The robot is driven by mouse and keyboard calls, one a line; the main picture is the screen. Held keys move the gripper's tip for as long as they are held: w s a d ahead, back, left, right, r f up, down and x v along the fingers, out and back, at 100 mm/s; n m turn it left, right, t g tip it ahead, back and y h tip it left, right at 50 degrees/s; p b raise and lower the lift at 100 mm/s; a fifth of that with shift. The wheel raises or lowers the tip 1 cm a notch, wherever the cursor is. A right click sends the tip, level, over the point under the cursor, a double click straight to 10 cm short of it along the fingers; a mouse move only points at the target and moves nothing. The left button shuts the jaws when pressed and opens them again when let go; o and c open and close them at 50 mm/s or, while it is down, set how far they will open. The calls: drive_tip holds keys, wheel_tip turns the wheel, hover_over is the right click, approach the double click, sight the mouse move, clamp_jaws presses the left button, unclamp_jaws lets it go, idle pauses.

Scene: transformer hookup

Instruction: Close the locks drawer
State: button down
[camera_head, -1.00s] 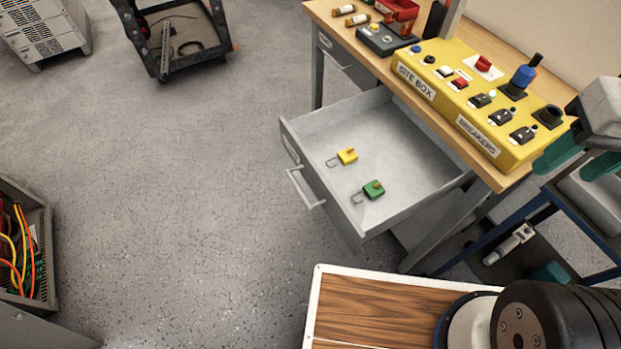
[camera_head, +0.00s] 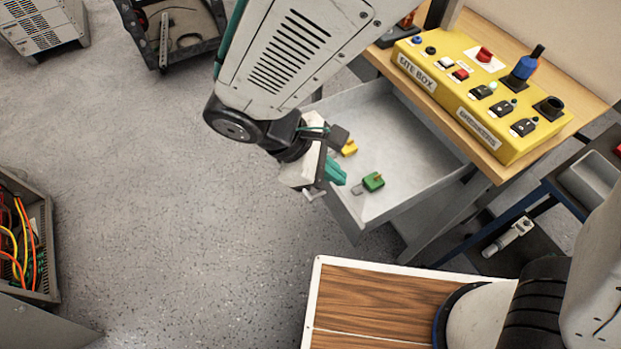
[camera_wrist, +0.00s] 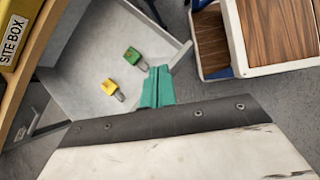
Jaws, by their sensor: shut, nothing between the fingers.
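The locks drawer (camera_head: 419,141) is pulled far out from under the workbench in the head view. It holds a green padlock (camera_head: 373,181) and a yellow padlock (camera_head: 349,148). Both padlocks also show in the wrist view, the green one (camera_wrist: 132,55) and the yellow one (camera_wrist: 109,88). My gripper (camera_head: 335,172) has teal fingers and is shut and empty. It is at the drawer's front, over the front panel near the handle (camera_head: 313,195), which my wrist mostly hides. In the wrist view the fingers (camera_wrist: 158,88) overlap the drawer's front edge; I cannot tell whether they touch it.
The yellow site box (camera_head: 478,95) stands on the wooden workbench (camera_head: 590,104) above the drawer. A crate of cables (camera_head: 47,236) is at the left. My wood-topped base is at the bottom. The grey floor left of the drawer is clear.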

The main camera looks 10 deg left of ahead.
drive_tip(key=a+f+n+t, duration=0.4)
drive_tip(key=a+f+n, duration=0.4)
drive_tip(key=a, duration=0.3)
drive_tip(key=x, duration=1)
drive_tip(key=shift+w+r, duration=0.15)
drive_tip(key=shift+w, duration=0.2)
drive_tip(key=shift+d, duration=0.15)
